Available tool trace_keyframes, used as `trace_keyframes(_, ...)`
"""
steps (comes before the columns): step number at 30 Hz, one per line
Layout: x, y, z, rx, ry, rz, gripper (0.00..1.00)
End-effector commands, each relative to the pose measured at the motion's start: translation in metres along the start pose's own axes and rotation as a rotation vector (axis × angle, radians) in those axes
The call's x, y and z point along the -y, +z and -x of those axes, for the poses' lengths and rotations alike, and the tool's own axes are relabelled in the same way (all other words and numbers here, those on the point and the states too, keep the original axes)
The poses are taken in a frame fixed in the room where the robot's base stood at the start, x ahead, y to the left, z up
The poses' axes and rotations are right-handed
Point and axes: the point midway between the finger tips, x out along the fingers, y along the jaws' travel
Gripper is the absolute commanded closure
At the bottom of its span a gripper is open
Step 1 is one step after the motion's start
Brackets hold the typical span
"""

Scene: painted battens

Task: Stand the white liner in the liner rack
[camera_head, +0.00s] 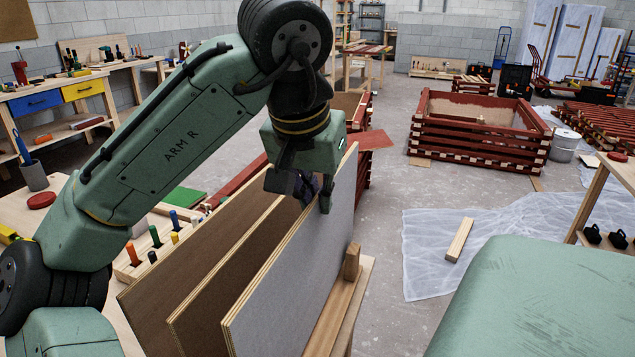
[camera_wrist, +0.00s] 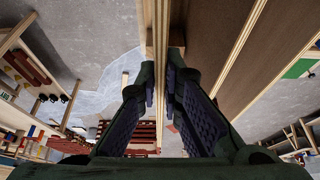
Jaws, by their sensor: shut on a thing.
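The white liner (camera_head: 292,270) is a thin plywood panel with a pale grey-white face and striped edges. It stands on edge, nearest of three panels in the head view. My gripper (camera_head: 307,188) is shut across its upper edge near the far end. In the wrist view the liner's edge (camera_wrist: 160,40) runs between the two fingers of my gripper (camera_wrist: 162,88). A wooden rail with a short upright post (camera_head: 351,262) lies beside the liner's base and looks like part of a rack. The liner's lower edge is hidden, so I cannot tell whether it is seated.
Two brown panels (camera_head: 235,265) stand close beside the liner. A bench with a tool block (camera_head: 150,250) lies left. A red slatted crate (camera_head: 475,130) stands beyond.

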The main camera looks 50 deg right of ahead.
Motion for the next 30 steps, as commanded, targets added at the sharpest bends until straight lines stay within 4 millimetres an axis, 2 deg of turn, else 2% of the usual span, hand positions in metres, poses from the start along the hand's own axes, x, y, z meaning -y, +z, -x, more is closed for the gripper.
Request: trace_keyframes(30,0.000,0.009,-0.022,-0.002,0.000,0.000,1.00)
